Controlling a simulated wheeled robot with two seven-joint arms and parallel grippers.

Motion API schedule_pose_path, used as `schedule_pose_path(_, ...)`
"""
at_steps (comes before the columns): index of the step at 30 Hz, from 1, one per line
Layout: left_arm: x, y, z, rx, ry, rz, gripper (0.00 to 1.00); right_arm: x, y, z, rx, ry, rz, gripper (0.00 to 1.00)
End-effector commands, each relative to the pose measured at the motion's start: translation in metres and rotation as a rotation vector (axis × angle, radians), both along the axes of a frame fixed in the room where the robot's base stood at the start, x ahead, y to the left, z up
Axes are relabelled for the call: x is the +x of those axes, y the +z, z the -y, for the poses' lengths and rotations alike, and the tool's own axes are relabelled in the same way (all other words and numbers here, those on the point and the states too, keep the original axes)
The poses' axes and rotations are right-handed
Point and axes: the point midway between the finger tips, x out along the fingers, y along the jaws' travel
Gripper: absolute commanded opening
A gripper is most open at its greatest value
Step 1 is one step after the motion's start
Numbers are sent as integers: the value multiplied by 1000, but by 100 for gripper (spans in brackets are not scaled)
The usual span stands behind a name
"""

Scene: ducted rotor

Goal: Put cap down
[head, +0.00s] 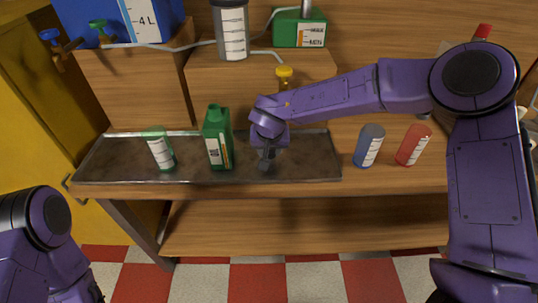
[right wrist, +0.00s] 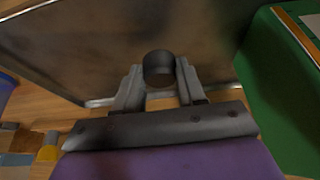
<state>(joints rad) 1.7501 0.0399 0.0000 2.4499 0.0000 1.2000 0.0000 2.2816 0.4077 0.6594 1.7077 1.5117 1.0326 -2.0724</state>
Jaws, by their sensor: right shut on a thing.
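My right gripper (head: 266,160) reaches down over the right half of the metal tray (head: 310,160), to the right of a green jug (head: 219,145). In the right wrist view its two fingers (right wrist: 158,88) are shut on a dark grey round cap (right wrist: 159,66). The tray surface lies beyond the cap; I cannot tell whether the cap touches it. In the head view the cap is hard to tell from the dark fingers. The green jug also fills the right side of the wrist view (right wrist: 285,85). My left gripper is out of view.
A blue bottle (head: 369,146) and a red bottle (head: 413,145) stand right of the tray. A blue container with taps (head: 95,20) and a grey cylinder (head: 231,30) stand on the raised shelf behind.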

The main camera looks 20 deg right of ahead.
Motion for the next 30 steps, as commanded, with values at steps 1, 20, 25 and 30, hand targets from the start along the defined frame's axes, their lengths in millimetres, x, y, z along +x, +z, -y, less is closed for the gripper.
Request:
schedule_pose_path(1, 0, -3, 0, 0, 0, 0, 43, -2, -13, -1, -3, 4, -5, 12)
schedule_pose_path(20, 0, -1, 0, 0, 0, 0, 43, -2, -27, -2, -1, 3, -2, 65)
schedule_pose_path(25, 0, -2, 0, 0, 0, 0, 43, -2, -27, -2, 0, 3, -1, 65)
schedule_pose_path(30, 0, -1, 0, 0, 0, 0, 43, -9, -3, -4, 2, 2, 1, 65)
